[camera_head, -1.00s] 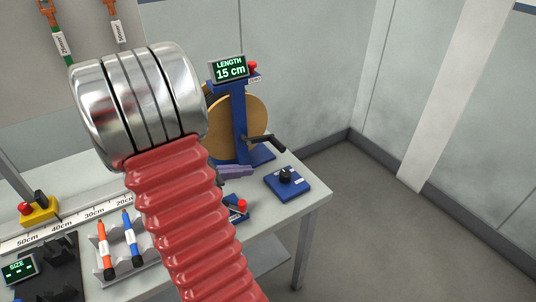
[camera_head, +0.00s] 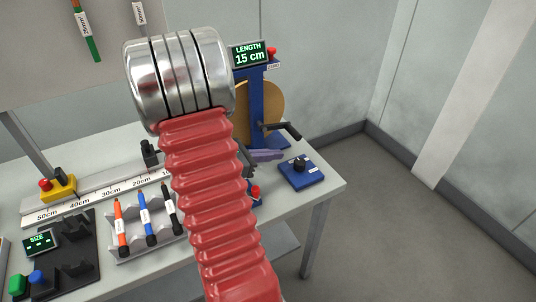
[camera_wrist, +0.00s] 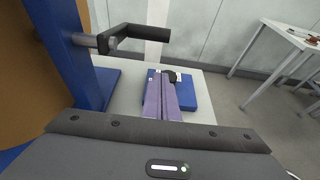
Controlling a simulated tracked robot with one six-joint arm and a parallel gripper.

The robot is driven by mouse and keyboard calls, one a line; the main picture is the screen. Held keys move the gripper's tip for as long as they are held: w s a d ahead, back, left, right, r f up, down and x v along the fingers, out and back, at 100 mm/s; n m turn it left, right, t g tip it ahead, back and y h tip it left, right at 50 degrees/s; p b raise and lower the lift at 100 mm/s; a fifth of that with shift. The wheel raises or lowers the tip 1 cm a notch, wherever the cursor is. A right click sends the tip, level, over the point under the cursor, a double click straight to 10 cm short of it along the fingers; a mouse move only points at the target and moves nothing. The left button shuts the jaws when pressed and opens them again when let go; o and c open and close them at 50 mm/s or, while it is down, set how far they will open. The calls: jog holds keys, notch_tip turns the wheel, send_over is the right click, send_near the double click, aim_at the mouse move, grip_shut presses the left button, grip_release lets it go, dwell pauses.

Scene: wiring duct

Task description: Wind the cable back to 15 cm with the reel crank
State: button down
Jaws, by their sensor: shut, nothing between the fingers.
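The reel is a tan disc (camera_head: 270,100) on a blue stand (camera_head: 256,110) at the back right of the bench. Its dark crank (camera_head: 282,130) sticks out to the right, and its arm and grip show close up in the wrist view (camera_wrist: 145,34). The length display (camera_head: 249,54) reads 15 cm. My gripper (camera_head: 280,154) has purple fingers, shut and empty, just below the crank and apart from it. In the wrist view the closed fingers (camera_wrist: 163,76) point towards the blue knob box. My red arm hides part of the bench; I cannot make out the cable on the reel.
A blue box with a black knob (camera_head: 300,172) sits at the bench's right end.

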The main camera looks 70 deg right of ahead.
jog(key=x, duration=0.6)
jog(key=shift+s+d+f, duration=0.1)
jog(key=shift+s+f, duration=0.05)
jog(key=shift+s, duration=0.05)
notch_tip(320, 180, up, 3)
jog(key=shift+w+f, duration=0.1)
jog(key=shift+r, duration=0.7)
